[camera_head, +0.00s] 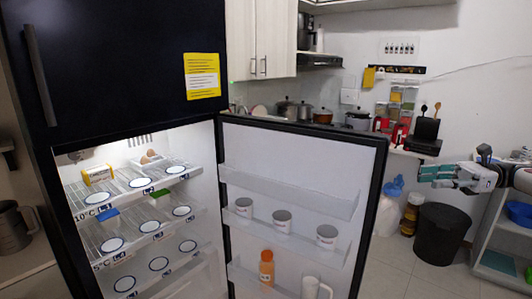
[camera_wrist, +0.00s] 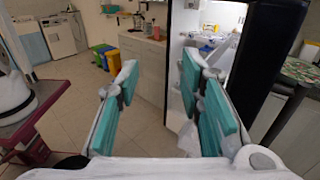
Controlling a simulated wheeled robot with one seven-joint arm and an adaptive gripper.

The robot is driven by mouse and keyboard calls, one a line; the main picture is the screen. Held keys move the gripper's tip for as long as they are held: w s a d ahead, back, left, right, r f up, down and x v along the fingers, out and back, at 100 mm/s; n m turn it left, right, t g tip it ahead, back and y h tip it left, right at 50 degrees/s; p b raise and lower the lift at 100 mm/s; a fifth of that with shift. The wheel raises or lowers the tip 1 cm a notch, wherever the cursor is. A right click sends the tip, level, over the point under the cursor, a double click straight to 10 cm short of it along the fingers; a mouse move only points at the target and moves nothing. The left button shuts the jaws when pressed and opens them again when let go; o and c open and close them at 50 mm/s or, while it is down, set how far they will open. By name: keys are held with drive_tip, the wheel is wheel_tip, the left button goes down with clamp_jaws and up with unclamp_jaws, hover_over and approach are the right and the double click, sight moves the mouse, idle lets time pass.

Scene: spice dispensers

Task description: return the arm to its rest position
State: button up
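My gripper (camera_head: 424,173) shows at the right of the head view, its teal-padded fingers pointing left. It is out beyond the open fridge door and apart from it. Most of my arm is out of view.
The black fridge (camera_head: 120,70) stands open at left, its door (camera_head: 375,190) swung toward the middle. A dark bin (camera_head: 440,235) stands below my gripper. A grey shelf unit (camera_head: 490,225) is at far right. The wrist view shows clear floor (camera_wrist: 75,130) at left.

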drive_tip(key=w+a+r+n+g+h, duration=0.1)
drive_tip(key=a+n+g+h, duration=0.2)
drive_tip(key=a, duration=1)
drive_tip(key=s+a+n+t+h+b, duration=0.1)
drive_tip(key=s+a+n+h, duration=0.1)
drive_tip(key=s+a+h, duration=0.3)
drive_tip(key=s+a+n+h+b, duration=0.1)
drive_tip(key=s+a+n+h, duration=0.15)
drive_tip(key=a, duration=0.35)
drive_tip(key=s+f+n+t+h, duration=0.2)
drive_tip(key=s+n, duration=0.1)
drive_tip(key=s, duration=0.5)
drive_tip(key=s+d+f+n+t+h+b, duration=0.1)
drive_tip(key=s+f+n+t+h, duration=0.1)
drive_tip(key=s, duration=0.5)
drive_tip(key=s+d+f+n+t+h+b, duration=0.1)
drive_tip(key=s+f+n+t+h, duration=0.1)
drive_tip(key=s+n, duration=0.3)
drive_tip(key=s+f+h, duration=0.1)
drive_tip(key=s, duration=0.2)
drive_tip(key=shift+s+f+t, duration=0.3)
drive_tip(key=shift+f+t, duration=0.05)
drive_tip(key=shift+t, duration=0.05)
